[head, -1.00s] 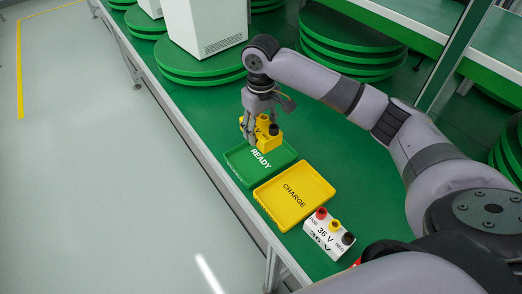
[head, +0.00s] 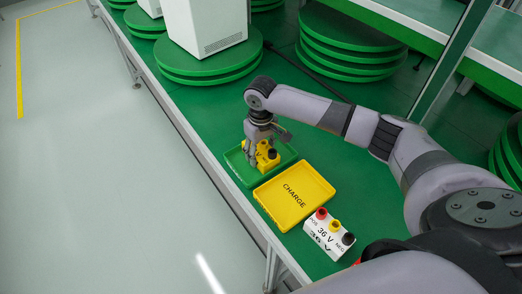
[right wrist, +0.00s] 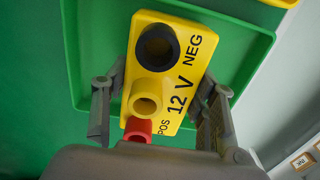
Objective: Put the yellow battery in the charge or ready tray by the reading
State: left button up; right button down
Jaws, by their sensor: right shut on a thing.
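The yellow battery (head: 267,156) has a black terminal and a red terminal. In the right wrist view the battery (right wrist: 174,92) reads "12 V", with POS and NEG marks. My right gripper (head: 256,153) is shut on it, one finger on each side, and holds it in or just above the green ready tray (head: 236,172). I cannot tell if the battery touches the tray floor. The green tray (right wrist: 245,30) also shows behind the battery in the right wrist view. The yellow tray (head: 280,208), marked CHARGE, is empty. My left gripper is not in view.
A white block (head: 328,235) reading "36 V", with red, yellow and black terminals, stands near the yellow tray. Green round turntables (head: 190,70) and a white box (head: 208,25) stand farther back on the green table (head: 360,190). The table's left edge runs close beside the trays.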

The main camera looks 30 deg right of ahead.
aim_at(261, 144)
jog(key=c, duration=1.1)
grip_release()
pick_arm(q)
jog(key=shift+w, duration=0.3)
pick_arm(e)
jog(key=o, duration=0.5)
jog(key=shift+c, duration=0.2)
notch_tip(261, 144, up, 12)
jog(key=shift+r, duration=0.1)
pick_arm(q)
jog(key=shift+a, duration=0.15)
pick_arm(e)
jog(key=shift+a, duration=0.1)
